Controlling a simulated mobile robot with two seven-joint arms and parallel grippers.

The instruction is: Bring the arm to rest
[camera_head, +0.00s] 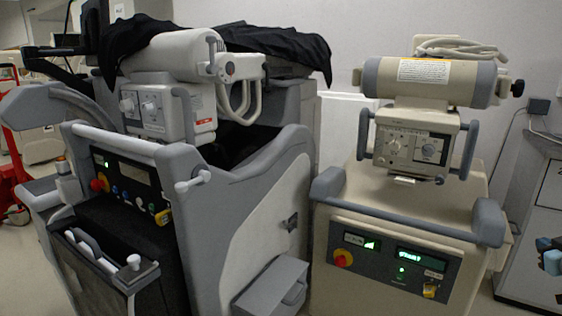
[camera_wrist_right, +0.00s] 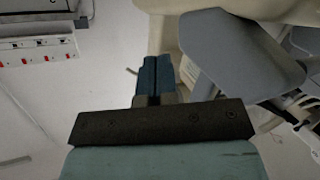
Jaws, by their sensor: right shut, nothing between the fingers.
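My right gripper (camera_wrist_right: 155,62) shows in the right wrist view. Its two dark blue fingers are side by side and shut, with nothing between them. Beyond the fingertips is a pale surface; to the right of them is a grey and cream machine part (camera_wrist_right: 235,60), apart from the fingers as far as I can tell. My left gripper is in neither view.
A grey machine cart (camera_head: 265,185) partly covered by black cloth (camera_head: 275,42) stands left of centre. A beige machine cart (camera_head: 400,285) stands right of it.

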